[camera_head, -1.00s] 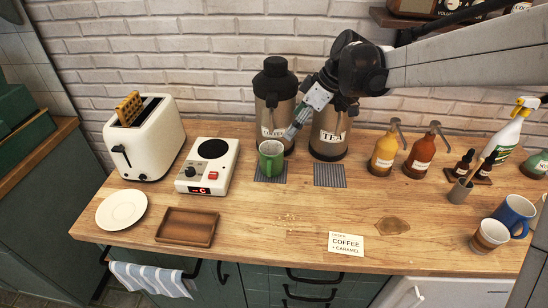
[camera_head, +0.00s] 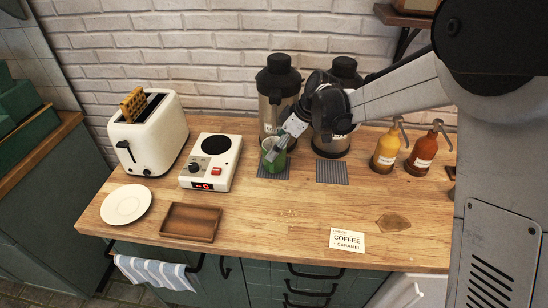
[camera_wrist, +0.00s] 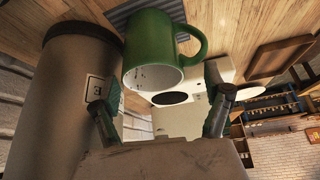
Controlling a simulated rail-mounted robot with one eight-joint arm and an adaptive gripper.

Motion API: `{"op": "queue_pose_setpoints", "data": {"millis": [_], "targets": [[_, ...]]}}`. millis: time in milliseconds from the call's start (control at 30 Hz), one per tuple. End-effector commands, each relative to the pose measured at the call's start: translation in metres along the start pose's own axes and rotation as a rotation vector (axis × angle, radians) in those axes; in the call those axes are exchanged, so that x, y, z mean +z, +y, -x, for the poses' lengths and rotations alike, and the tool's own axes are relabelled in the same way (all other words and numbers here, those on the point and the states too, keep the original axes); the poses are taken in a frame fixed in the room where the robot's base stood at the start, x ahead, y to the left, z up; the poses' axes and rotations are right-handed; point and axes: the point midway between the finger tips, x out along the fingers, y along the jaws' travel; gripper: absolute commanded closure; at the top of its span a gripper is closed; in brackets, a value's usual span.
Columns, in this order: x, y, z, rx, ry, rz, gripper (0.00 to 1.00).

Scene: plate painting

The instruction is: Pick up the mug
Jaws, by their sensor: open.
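The green mug (camera_head: 274,161) stands upright on a dark striped mat (camera_head: 272,174) in front of the coffee urn (camera_head: 277,92). My gripper (camera_head: 275,150) is at the mug's rim, coming from its upper right, and partly covers it. In the wrist view, the mug (camera_wrist: 152,47) shows its open mouth and white inside, with its handle to the right. My gripper (camera_wrist: 163,100) is open there, its two fingers apart on either side of the mug's mouth. I cannot tell whether a finger touches the mug.
The hot plate (camera_head: 211,160) stands just left of the mug, with the toaster (camera_head: 148,133) beyond it. A second dispenser (camera_head: 331,142) is behind my arm. An empty striped mat (camera_head: 332,172) lies to the right. A wooden tray (camera_head: 190,222) and order card (camera_head: 347,241) lie in front.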

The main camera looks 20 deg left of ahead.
Motion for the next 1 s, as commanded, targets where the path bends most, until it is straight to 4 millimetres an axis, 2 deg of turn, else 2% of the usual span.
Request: {"op": "queue_pose_setpoints", "data": {"millis": [233,800,1000], "targets": [[0.0004,-0.0001,-0.0031,0.001,0.000,0.000,0.19],[0.0012,-0.0001,-0.0039,0.001,-0.001,0.001,0.95],[0.0015,-0.0003,-0.0042,0.000,-0.002,0.001,0.95]]}}
